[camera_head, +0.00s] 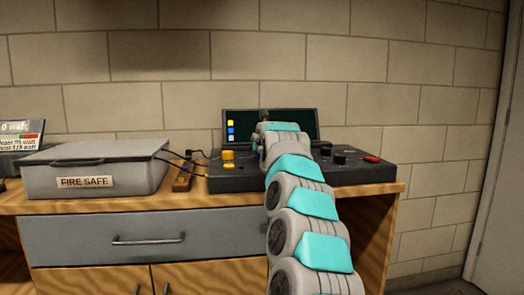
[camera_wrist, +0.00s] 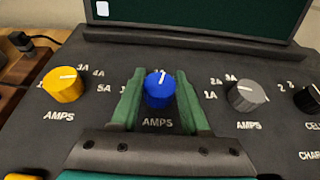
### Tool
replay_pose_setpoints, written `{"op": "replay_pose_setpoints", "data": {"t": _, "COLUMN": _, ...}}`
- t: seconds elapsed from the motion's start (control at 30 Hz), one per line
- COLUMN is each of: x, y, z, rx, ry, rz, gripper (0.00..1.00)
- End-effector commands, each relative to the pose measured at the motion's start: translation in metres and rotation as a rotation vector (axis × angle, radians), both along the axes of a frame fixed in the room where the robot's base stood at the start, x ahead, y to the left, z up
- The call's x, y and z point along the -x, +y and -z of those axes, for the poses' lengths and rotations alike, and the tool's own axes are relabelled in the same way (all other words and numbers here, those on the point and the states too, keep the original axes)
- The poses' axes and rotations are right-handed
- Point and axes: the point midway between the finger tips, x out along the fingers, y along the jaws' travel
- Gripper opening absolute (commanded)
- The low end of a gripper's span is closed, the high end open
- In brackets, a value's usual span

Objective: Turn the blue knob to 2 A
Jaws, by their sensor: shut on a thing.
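The blue knob (camera_wrist: 159,90) stands on the dark control panel above the word AMPS. The white line on its top points nearly straight up, a little to the right. My gripper (camera_wrist: 159,80) has one green finger on each side of the knob and is shut on it. The fingers cover much of the knob's scale. A small part of a label shows behind the knob's top, too little to read. In the head view my gripper (camera_head: 264,119) is over the panel and the blue knob is hidden behind my arm.
A yellow knob (camera_wrist: 63,84) is to the left of the blue one, and a grey knob (camera_wrist: 246,95) and a black knob (camera_wrist: 309,98) are to its right. A screen (camera_head: 240,122) rises behind. A FIRE SAFE box (camera_head: 95,167) and cables stand left of the panel (camera_head: 355,176).

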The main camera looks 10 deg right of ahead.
Motion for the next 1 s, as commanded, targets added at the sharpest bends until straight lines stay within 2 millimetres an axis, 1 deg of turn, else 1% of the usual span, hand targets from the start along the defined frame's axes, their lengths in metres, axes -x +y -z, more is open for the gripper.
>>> {"op": "replay_pose_setpoints", "data": {"t": 0.03, "x": -0.0007, "y": -0.0036, "z": 0.0081, "rx": 0.002, "ry": 0.014, "rz": 0.002, "gripper": 0.00}}
{"op": "replay_pose_setpoints", "data": {"t": 0.27, "x": -0.0010, "y": -0.0030, "z": 0.0092, "rx": 0.002, "ry": 0.016, "rz": 0.002, "gripper": 0.00}}
{"op": "replay_pose_setpoints", "data": {"t": 0.3, "x": -0.0010, "y": -0.0028, "z": 0.0094, "rx": 0.002, "ry": 0.016, "rz": 0.002, "gripper": 0.48}}
{"op": "replay_pose_setpoints", "data": {"t": 0.53, "x": -0.0008, "y": -0.0012, "z": 0.0063, "rx": 0.001, "ry": 0.011, "rz": 0.001, "gripper": 0.74}}
{"op": "replay_pose_setpoints", "data": {"t": 0.57, "x": -0.0008, "y": -0.0010, "z": 0.0059, "rx": 0.001, "ry": 0.010, "rz": 0.001, "gripper": 0.76}}
{"op": "replay_pose_setpoints", "data": {"t": 0.87, "x": 0.0005, "y": 0.0001, "z": 0.0030, "rx": 0.000, "ry": 0.006, "rz": -0.001, "gripper": 0.76}}
{"op": "replay_pose_setpoints", "data": {"t": 1.0, "x": 0.0067, "y": -0.0001, "z": -0.0002, "rx": -0.001, "ry": 0.004, "rz": -0.001, "gripper": 0.76}}
